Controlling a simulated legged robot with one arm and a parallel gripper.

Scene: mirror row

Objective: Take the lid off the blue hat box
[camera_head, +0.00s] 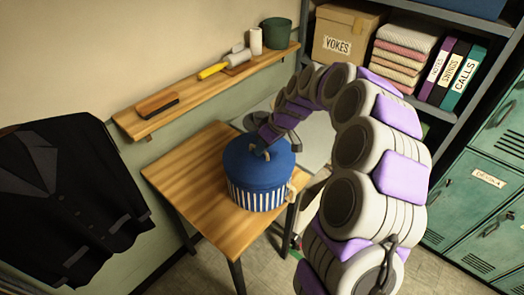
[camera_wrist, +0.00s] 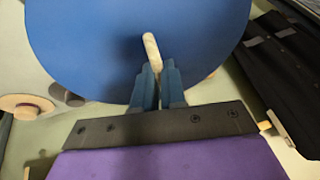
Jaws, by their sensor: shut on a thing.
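The blue hat box (camera_head: 256,197) stands upright on a small wooden table, its side striped blue and white. Its plain blue lid (camera_head: 243,174) sits on top, with no clear gap showing below its rim. In the wrist view the lid (camera_wrist: 80,45) fills the upper middle, with a pale handle (camera_wrist: 151,47) standing out from it. My gripper (camera_head: 261,151) reaches down to the lid's top from the right. In the wrist view my gripper's blue fingers (camera_wrist: 159,82) are shut on the handle's lower part, which they hide.
The wooden table (camera_head: 190,165) has free room left of the box. A wall shelf (camera_head: 200,96) above holds a brush (camera_head: 156,104), a yellow-handled tool and a green pot (camera_head: 276,33). A dark jacket (camera_head: 75,195) hangs at left. Green lockers (camera_head: 490,190) stand at right.

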